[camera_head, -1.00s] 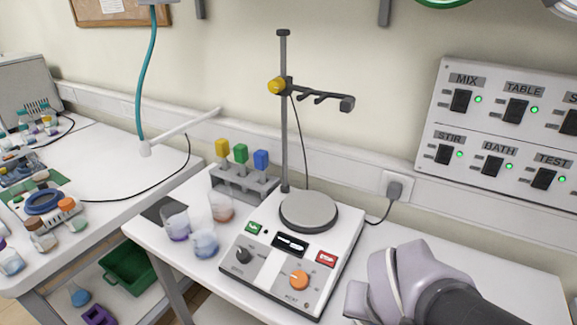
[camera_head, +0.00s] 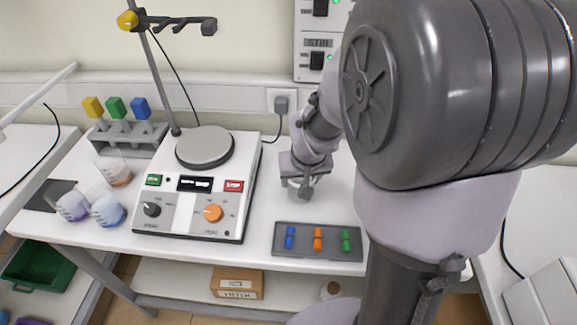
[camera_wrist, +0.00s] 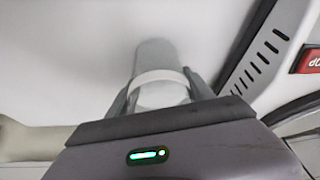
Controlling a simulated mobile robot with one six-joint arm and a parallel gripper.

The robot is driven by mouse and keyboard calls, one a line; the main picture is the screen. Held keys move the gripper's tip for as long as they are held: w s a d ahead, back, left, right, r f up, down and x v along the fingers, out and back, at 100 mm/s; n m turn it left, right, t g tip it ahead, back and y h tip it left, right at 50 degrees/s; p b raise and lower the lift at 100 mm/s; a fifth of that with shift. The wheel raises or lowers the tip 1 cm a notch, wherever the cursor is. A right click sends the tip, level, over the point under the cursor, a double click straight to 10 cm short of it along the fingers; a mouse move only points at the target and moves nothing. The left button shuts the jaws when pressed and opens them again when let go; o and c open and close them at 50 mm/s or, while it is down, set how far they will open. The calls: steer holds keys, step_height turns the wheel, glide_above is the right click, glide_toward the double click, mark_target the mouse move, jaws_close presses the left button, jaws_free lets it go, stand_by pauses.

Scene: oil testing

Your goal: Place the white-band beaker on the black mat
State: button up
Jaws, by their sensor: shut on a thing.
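The white-band beaker (camera_wrist: 155,58) shows in the wrist view as a clear glass with a white band around it. My gripper (camera_wrist: 160,97) is shut on it, with one finger on each side. In the head view my gripper (camera_head: 303,187) is over the white table, right of the hotplate; I cannot make out the beaker there. The black mat (camera_head: 46,196) is a dark square at the table's left end, partly covered by the beaker with purple liquid (camera_head: 73,207).
The hotplate stirrer (camera_head: 203,200) with its upright stand lies between my gripper and the mat. Beakers with blue (camera_head: 108,212) and reddish (camera_head: 119,177) liquid stand near the mat. A rack (camera_head: 128,140) stands behind. A grey tray (camera_head: 318,256) lies at the front edge.

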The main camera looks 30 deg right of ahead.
steer(key=shift+f, duration=0.1)
steer(key=o, duration=1.4)
